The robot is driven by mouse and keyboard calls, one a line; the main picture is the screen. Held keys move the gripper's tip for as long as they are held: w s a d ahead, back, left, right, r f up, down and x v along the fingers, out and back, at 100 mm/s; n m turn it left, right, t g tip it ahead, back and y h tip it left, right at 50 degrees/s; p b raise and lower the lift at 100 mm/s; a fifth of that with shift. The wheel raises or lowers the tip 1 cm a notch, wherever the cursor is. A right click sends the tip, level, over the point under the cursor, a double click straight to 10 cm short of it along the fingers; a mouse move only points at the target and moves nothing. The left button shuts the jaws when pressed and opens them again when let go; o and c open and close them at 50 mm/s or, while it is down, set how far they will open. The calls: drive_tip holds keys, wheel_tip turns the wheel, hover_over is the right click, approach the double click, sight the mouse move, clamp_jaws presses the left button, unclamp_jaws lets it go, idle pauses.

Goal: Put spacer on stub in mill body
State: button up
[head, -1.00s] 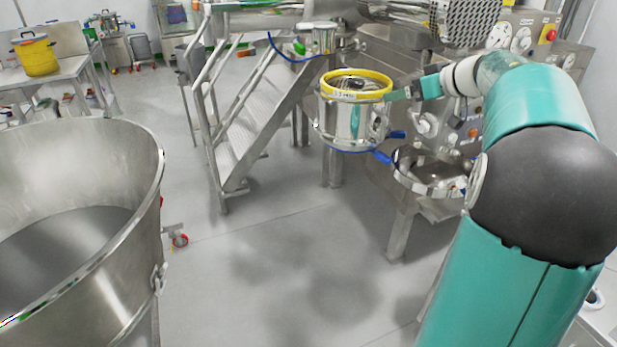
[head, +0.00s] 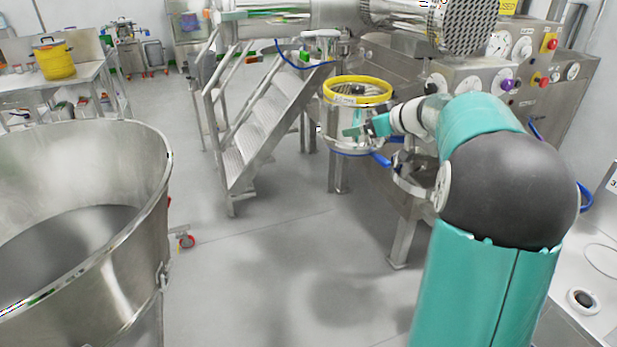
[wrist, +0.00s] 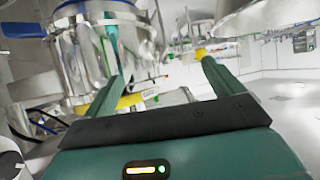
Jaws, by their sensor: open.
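The mill body appears to be the steel drum (head: 345,112) with a yellow rim, at the centre of the head view. Its inside is dark and I cannot make out the stub. My gripper (head: 358,131) is in front of the drum's right side, below the rim. In the wrist view my gripper (wrist: 166,62) is open, with nothing between its fingers. A steel drum wall (wrist: 75,55) shows behind the left finger. A small dark-centred ring (head: 583,300) lies on the white surface at the lower right of the head view; it may be the spacer.
A large steel bowl (head: 150,215) stands at the left. Steel stairs (head: 255,135) rise behind, left of the drum. A control panel (head: 520,75) with gauges stands behind my arm. A white worktop (head: 600,265) is at the right. The middle floor is clear.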

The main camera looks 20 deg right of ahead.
drive_tip(key=w+a+f, duration=0.2)
drive_tip(key=a+f, duration=0.5)
drive_tip(key=w+a+f, duration=0.2)
drive_tip(key=a+f, duration=0.5)
drive_tip(key=shift+w+a+f, duration=0.25)
drive_tip(key=shift+a+f, duration=0.1)
